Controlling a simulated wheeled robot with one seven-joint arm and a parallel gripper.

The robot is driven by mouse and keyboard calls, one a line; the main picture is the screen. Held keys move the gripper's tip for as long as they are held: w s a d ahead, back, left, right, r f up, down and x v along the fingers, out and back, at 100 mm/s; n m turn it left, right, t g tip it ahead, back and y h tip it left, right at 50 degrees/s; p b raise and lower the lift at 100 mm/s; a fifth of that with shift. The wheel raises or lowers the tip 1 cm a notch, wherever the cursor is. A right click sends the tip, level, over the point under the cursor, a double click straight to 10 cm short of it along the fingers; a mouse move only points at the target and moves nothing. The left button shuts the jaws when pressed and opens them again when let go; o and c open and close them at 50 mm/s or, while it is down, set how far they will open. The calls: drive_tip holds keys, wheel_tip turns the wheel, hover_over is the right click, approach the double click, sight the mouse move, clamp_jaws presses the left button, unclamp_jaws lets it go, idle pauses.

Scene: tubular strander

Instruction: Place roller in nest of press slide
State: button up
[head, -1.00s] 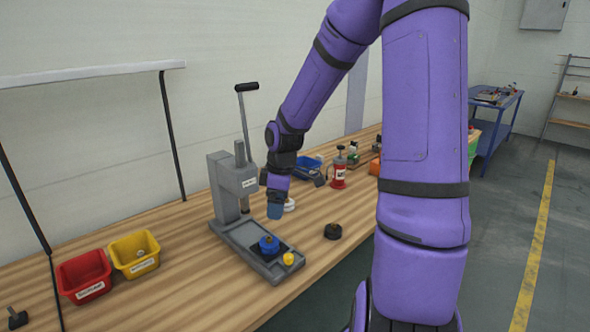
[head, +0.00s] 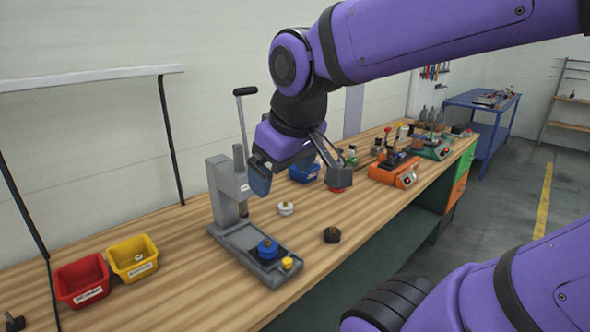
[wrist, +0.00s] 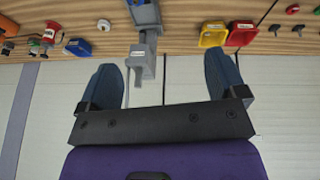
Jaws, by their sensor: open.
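A grey arbor press (head: 228,190) with a lever stands on the wooden bench, and shows upside down in the wrist view (wrist: 141,62). A white roller (head: 285,208) and a black roller (head: 332,235) stand on the bench to the right. My gripper (wrist: 164,85) is open and empty, its blue fingers apart, raised beside the press column. In the head view one blue finger (head: 260,179) shows clearly.
A red bin (head: 82,282) and a yellow bin (head: 134,258) stand left of the press. A blue bin (head: 304,171) and orange equipment (head: 394,172) are behind to the right.

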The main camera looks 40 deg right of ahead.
drive_tip(key=shift+s+a+r+m+t+y, duration=0.1)
drive_tip(key=shift+s+r+m+t+y, duration=0.1)
drive_tip(key=shift+s, duration=0.4)
drive_tip(key=shift+s+a+r+m+t+y, duration=0.1)
drive_tip(key=shift+s+r+m+t+y, duration=0.1)
drive_tip(key=shift+s, duration=0.4)
drive_tip(key=shift+s+a+r+m+t+y, duration=0.1)
drive_tip(key=shift+s+r, duration=0.1)
drive_tip(key=shift+s, duration=0.4)
